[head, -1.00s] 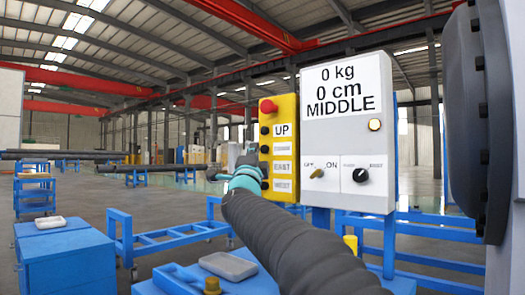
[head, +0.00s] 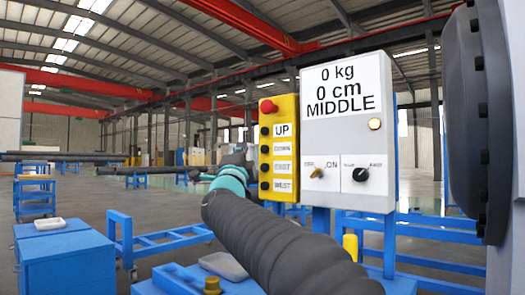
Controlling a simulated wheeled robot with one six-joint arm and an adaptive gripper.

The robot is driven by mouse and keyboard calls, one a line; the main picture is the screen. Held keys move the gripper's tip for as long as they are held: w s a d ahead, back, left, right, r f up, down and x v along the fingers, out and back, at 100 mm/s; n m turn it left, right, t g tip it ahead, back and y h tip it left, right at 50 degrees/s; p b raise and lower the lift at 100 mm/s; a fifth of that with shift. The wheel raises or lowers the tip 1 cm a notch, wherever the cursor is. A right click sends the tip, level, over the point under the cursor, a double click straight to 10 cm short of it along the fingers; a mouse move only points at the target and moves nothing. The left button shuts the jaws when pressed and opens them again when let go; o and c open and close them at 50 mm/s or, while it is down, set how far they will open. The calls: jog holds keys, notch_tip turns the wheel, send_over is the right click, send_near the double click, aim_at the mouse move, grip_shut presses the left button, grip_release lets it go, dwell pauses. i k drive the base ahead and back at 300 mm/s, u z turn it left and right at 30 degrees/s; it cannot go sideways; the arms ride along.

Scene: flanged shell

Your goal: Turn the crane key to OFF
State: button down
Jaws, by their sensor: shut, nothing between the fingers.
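The grey control box (head: 345,140) stands at centre right in the head view, with a display sheet reading 0 kg, 0 cm, MIDDLE. The small brass key (head: 317,173) sits low on its left, between the OFF and ON labels. It is too small to tell surely which way it points. My gripper (head: 238,160) is the small dark shape beyond the teal ring of my wrist, left of the box and in front of the yellow button panel's left edge. It is shut and apart from the key. My wrist hides part of the gripper.
The yellow panel (head: 292,130) with a red knob and several black buttons stands just left of the box. A black selector knob (head: 360,174) is right of the key. A blue cabinet (head: 65,260) stands at lower left.

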aim_at(319, 173)
jog(key=u, duration=0.05)
jog(key=k, duration=1)
jog(key=z, duration=0.05)
